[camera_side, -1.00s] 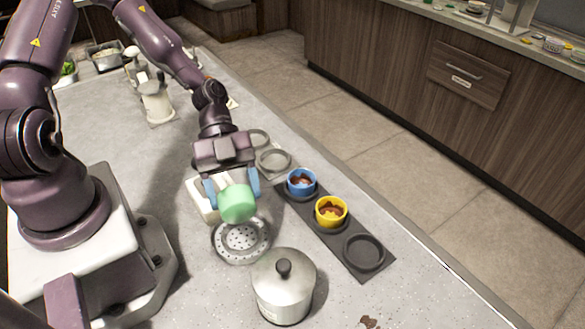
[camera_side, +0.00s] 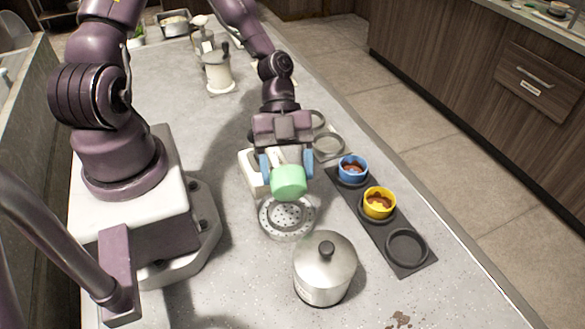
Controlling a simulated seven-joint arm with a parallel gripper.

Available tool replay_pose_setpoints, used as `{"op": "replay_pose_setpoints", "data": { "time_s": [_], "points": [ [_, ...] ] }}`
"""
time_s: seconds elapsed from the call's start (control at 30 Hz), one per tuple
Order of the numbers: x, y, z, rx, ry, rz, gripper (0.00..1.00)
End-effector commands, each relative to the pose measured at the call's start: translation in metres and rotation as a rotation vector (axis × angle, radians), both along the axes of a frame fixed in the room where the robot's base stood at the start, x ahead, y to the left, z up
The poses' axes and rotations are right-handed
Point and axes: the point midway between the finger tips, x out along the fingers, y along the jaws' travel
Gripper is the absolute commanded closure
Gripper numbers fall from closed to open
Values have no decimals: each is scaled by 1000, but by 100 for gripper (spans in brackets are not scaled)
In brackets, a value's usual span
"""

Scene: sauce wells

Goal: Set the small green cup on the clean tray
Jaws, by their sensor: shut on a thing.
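My gripper (camera_side: 286,168) is shut on the small green cup (camera_side: 289,183), with a blue finger on each side. It holds the cup above a round perforated metal disc (camera_side: 287,218), apart from it. The cup's opening is not visible; a closed, smooth green face shows. A light grey tray (camera_side: 342,153) with round, empty-looking wells lies behind and right of my gripper, partly hidden by it. A dark tray (camera_side: 430,266) at the right has a blue cup (camera_side: 352,172), a yellow cup (camera_side: 378,205) and an empty front well.
A lidded metal pot (camera_side: 325,272) stands in front of the disc, close to the dark tray. A pale block (camera_side: 252,172) sits behind the disc, partly hidden by my gripper. Brown spots (camera_side: 398,320) mark the front counter. A pale dispenser (camera_side: 218,72) stands farther back.

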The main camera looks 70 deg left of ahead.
Motion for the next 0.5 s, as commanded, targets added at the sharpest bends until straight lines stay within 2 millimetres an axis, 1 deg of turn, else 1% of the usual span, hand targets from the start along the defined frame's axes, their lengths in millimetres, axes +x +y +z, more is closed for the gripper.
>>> {"op": "replay_pose_setpoints", "data": {
  "time_s": [0.03, 0.1, 0.17, 0.2, 0.37, 0.5],
  "points": [
    [-1, -1, 0, 50, -15, -13, 61],
    [4, 2, -3, 130, -38, -10, 61],
    [13, 7, -7, 202, -56, 7, 61],
    [20, 12, -9, 255, -67, 43, 61],
    [45, 30, -16, 411, -51, 313, 61],
    [63, 42, -20, 513, 4, 560, 61]
  ]
}}
